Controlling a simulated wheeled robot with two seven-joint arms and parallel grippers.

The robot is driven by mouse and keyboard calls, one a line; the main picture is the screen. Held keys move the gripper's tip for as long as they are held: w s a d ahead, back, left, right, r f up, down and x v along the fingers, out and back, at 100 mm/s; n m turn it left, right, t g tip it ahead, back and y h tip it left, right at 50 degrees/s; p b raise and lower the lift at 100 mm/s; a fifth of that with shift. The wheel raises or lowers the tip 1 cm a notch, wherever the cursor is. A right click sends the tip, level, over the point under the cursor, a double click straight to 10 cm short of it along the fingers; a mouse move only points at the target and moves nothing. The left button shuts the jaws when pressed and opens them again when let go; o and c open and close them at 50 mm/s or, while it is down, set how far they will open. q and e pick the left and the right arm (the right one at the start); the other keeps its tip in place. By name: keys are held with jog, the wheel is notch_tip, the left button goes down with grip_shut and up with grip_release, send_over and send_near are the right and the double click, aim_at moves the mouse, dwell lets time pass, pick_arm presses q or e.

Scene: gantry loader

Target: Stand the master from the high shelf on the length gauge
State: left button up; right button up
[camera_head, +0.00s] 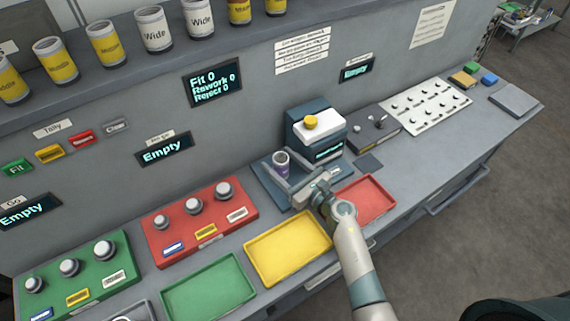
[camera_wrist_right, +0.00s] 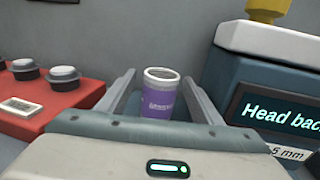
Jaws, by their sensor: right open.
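The master, a purple cylinder (camera_head: 281,166) with a pale rim and white lettering, stands upright on the blue-grey plate at the left foot of the length gauge (camera_head: 316,128). The gauge is a dark blue box with a white top and a yellow knob. In the right wrist view the purple cylinder (camera_wrist_right: 160,98) stands between the two fingers of my right gripper (camera_wrist_right: 160,76). The fingers are open, with a visible gap on each side. The gauge's lit display (camera_wrist_right: 284,112) reads "Head bac…", cut off by the frame edge. My left gripper is out of view.
The high shelf (camera_head: 130,75) bears several yellow and white cans. Red (camera_head: 388,205), yellow (camera_head: 250,262) and green (camera_head: 180,305) trays lie along the bench's front. A red button block (camera_head: 165,238) stands left of the plate. A white pegged board (camera_head: 425,105) lies to the right.

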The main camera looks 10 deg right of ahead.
jog(key=shift+d, duration=0.1)
jog(key=b+v, duration=0.5)
jog(key=v, duration=1)
jog(key=shift+s+f, duration=0.15)
jog(key=shift+s, duration=0.2)
jog(key=shift+b+v, duration=0.3)
jog(key=shift+v, duration=0.55)
jog(key=shift+s+d, duration=0.1)
